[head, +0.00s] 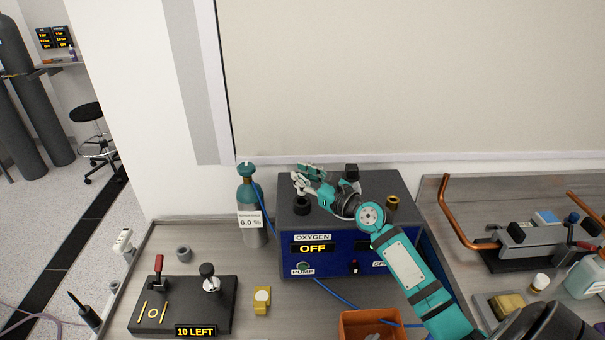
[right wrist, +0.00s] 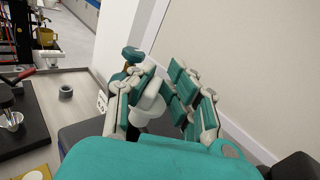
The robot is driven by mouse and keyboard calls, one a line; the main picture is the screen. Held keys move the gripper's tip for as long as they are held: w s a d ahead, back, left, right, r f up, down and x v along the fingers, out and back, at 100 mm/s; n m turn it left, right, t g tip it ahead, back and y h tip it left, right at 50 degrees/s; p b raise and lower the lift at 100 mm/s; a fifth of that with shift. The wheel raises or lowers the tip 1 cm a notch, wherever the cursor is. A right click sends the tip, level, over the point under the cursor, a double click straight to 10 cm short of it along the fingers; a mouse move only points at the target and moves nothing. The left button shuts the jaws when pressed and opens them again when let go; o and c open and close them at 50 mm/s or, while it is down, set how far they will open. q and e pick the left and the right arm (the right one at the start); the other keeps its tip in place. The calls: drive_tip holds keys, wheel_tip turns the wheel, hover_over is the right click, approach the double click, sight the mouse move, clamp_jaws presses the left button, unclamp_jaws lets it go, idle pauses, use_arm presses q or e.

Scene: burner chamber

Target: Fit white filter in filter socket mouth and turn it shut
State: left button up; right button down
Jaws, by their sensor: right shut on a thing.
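My right gripper (head: 306,178) is above the left part of the top of the blue oxygen unit (head: 330,250). In the right wrist view, its fingers (right wrist: 160,100) are shut on the white filter (right wrist: 150,106), a pale round piece. In the head view the fingers largely hide the filter. A dark round fitting (head: 302,206) stands on the unit's top just below the gripper; it looks like the filter socket, but its mouth is not clear. I cannot see the filter seated in it. My left gripper is not in view.
The unit's top also bears a dark knob (head: 351,171) and a brass fitting (head: 392,204). A teal gas bottle (head: 250,205) stands left of it.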

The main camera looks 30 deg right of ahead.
sight(305, 194)
drive_tip(key=shift+f, duration=0.55)
drive_tip(key=shift+p, duration=0.3)
idle(1.6)
drive_tip(key=shift+f+b, duration=1.65)
drive_tip(key=shift+f, duration=0.45)
drive_tip(key=c, duration=1.2)
unclamp_jaws()
drive_tip(key=shift+s, duration=0.1)
drive_tip(key=shift+s, duration=0.35)
drive_tip(key=s+d, duration=0.2)
drive_tip(key=s, duration=0.9)
